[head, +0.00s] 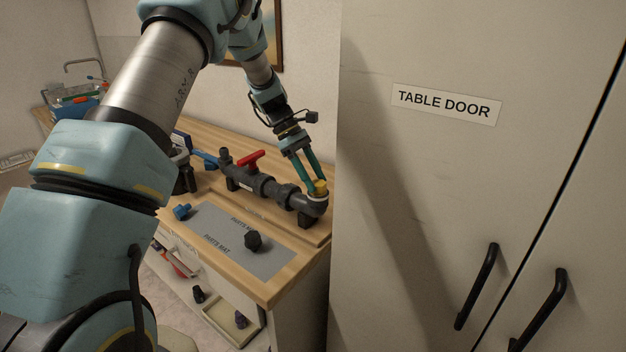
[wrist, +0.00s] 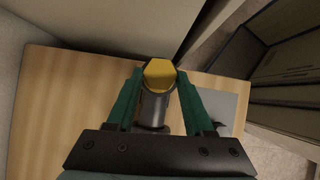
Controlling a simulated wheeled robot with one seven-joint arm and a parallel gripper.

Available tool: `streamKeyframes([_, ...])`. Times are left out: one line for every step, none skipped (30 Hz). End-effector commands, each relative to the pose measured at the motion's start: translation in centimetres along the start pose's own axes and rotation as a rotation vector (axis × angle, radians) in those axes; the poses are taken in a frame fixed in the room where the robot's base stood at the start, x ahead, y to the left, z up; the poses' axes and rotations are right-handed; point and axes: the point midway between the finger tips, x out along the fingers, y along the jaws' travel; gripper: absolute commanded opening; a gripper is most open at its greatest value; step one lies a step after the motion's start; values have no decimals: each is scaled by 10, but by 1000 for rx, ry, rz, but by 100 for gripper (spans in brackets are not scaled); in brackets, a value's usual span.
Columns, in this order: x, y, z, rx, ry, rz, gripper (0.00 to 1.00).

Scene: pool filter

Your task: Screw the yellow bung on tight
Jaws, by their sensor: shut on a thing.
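The yellow bung (head: 320,187) sits at the upturned right end of the dark grey pipe assembly (head: 268,188) on the wooden bench. My gripper (head: 318,180) reaches down from above with its green fingers on either side of the bung and is shut on it. In the wrist view the bung (wrist: 159,73) shows as a yellow hexagonal head between the fingertips of my gripper (wrist: 158,78), with the grey pipe below it. A pale ring shows just under the bung in the head view. Its thread is hidden, so I cannot tell how tight it is.
A red valve handle (head: 251,159) stands on the pipe. A grey parts mat (head: 262,262) holds a black fitting (head: 253,240) and a blue fitting (head: 182,211). A tall cabinet (head: 420,180) stands close on the right. A tray (head: 222,318) sits below the bench.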

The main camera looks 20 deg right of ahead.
Motion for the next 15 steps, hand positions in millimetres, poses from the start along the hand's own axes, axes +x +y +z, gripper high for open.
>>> streamKeyframes([-1,1,2,1,-2,4,53])
streamKeyframes([-1,1,2,1,-2,4,57])
streamKeyframes([-1,1,2,0,-2,4,61])
streamKeyframes([-1,1,2,0,-1,4,65])
streamKeyframes([-1,1,2,-1,-1,4,68])
streamKeyframes([-1,1,2,-1,-1,4,72])
streamKeyframes([0,1,1,-2,-1,4,76])
streamKeyframes([0,1,1,-2,-1,3,79])
streamKeyframes([0,0,1,-2,-1,3,84])
streamKeyframes([0,0,1,-3,-1,3,87])
streamKeyframes([0,0,1,-3,-1,3,87])
streamKeyframes([0,0,1,-3,-1,3,87])
streamKeyframes([0,0,1,-3,-1,3,87])
streamKeyframes([0,0,1,-4,-1,3,87])
streamKeyframes([0,0,1,-4,-1,3,87])
